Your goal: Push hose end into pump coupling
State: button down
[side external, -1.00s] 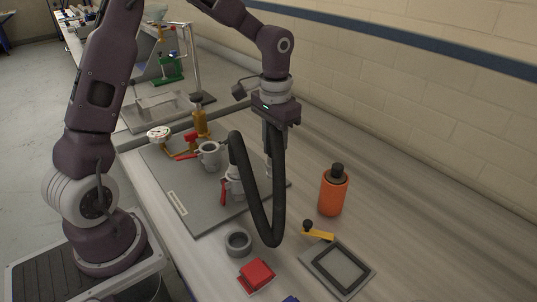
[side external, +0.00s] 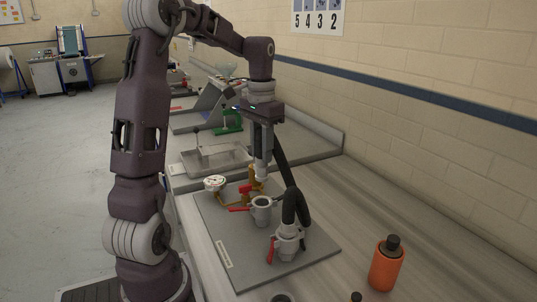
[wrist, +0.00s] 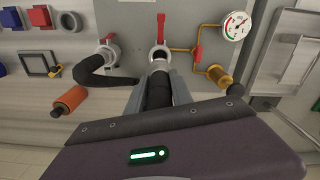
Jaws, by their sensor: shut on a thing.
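My gripper (side external: 262,145) is shut on one end of a thick black hose (side external: 297,207), which ends in a grey fitting (side external: 262,172) pointing down. The fitting is above an open grey coupling (side external: 262,212) with a red lever, apparently apart from it in the side view. In the wrist view, the hose (wrist: 158,92) lies between the fingers and the coupling's dark mouth (wrist: 160,54) shows just beyond the fitting. The hose's other end sits in a second grey coupling (side external: 287,246), also with a red lever. Fingertip contact is partly hidden.
The couplings stand on a grey plate (side external: 222,240) with a pressure gauge (side external: 215,183), red-handled valve and brass piping behind. An orange bottle (side external: 386,264) stands at the right. A square framed pad (wrist: 38,64) lies at the left in the wrist view. Bench between plate and bottle is clear.

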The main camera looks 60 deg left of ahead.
aim_at(262, 170)
jog(key=shift+f, duration=2.95)
jog(key=shift+f, duration=2.05)
jog(key=c, duration=1.1)
grip_release()
jog(key=shift+o, duration=0.2)
notch_tip(262, 170, up, 7)
jog(key=shift+r, duration=0.1)
